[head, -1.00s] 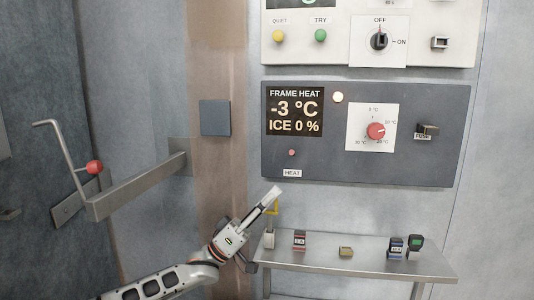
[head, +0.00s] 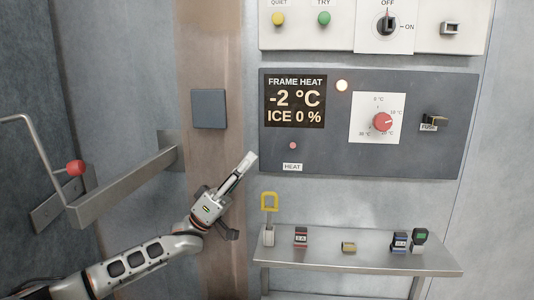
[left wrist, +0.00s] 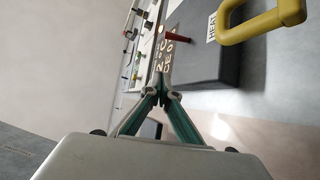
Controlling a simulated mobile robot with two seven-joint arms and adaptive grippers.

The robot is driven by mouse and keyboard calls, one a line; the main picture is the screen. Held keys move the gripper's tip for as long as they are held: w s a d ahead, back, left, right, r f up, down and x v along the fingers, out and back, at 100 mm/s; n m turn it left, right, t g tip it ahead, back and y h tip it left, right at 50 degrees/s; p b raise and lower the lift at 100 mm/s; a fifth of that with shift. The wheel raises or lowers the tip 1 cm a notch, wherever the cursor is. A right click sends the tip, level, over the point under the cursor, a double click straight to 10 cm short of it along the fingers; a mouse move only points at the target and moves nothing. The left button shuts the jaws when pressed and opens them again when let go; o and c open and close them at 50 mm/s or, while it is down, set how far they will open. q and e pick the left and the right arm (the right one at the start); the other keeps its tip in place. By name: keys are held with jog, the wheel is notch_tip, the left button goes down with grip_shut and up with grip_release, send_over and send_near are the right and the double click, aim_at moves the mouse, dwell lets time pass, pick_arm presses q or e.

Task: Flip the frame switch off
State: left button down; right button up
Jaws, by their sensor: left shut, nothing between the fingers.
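In the left wrist view the switch (left wrist: 178,37) is a red lever sticking out from the panel. The display (head: 296,101) reads -2 °C and ICE 0 %, and a round lamp (head: 341,86) glows. My left gripper (head: 252,157) is shut and empty, left of the switch near the panel's lower left edge. Its closed fingertips (left wrist: 162,84) show apart from the lever. My right gripper is out of view.
A metal shelf (head: 350,262) below holds a yellow-looped item (head: 269,202) and several small blocks. A red dial (head: 382,122) and a fuse (head: 433,122) are on the panel. A door handle bar (head: 125,185) juts out at left.

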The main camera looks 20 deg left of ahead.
aim_at(272, 131)
pick_arm(q)
jog(key=p+x, duration=0.2)
jog(key=x, duration=0.7)
jog(key=shift+d+r, duration=0.1)
jog(key=shift+r, duration=0.25)
jog(key=d+f, duration=0.2)
jog(key=f, duration=0.1)
jog(key=shift+s+d+f, duration=0.15)
jog(key=shift+d+f, duration=0.05)
jog(key=shift+d, duration=0.05)
